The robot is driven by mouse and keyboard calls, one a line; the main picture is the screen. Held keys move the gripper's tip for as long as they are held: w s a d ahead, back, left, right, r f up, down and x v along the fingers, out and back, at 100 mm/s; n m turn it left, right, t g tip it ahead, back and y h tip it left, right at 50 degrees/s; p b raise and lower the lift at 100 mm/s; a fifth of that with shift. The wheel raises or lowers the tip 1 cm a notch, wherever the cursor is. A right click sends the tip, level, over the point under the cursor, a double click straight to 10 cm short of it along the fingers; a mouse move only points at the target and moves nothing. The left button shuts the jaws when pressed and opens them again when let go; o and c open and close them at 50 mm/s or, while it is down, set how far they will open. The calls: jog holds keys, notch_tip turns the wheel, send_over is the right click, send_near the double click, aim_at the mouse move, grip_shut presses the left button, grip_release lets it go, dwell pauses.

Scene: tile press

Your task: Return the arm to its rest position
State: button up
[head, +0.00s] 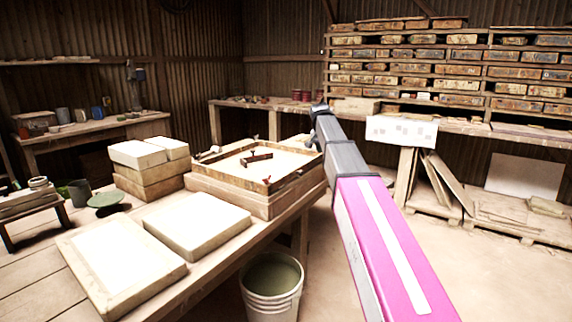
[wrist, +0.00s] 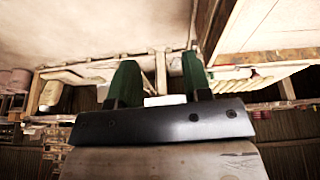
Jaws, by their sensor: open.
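My arm (head: 378,235), pink with a white stripe and a dark grey wrist section, reaches forward from the lower right in the head view. Its far end is beside the right side of the wooden tray frame on the workbench. My gripper (wrist: 160,85) shows in the wrist view with two green fingers standing apart and nothing between them. The fingers are open and hold nothing. In the head view the fingers are too small and hidden to make out.
The workbench (head: 35,270) at left holds pale slabs (head: 120,262), stacked blocks (head: 137,153) and the tray frame (head: 228,184). A white bucket (head: 270,300) stands below its edge. Shelves of tiles (head: 480,70) line the back wall. Floor at right is open.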

jog(key=s+d+f+n+g+y, duration=0.1)
jog(key=s+f+n, duration=0.1)
jog(key=s+f, duration=0.7)
jog(key=s+d+f+n+g, duration=0.1)
jog(key=s+f, duration=0.4)
jog(key=f, duration=0.8)
jog(key=s+f+n, duration=0.1)
jog(key=s+f, duration=0.7)
jog(key=s, duration=0.3)
jog(key=s+f+n+g+y, duration=0.1)
jog(key=s+f+n, duration=0.1)
jog(key=s+f, duration=0.6)
jog(key=s, duration=0.2)
jog(key=shift+s+f, duration=0.3)
jog(key=shift+s, duration=0.05)
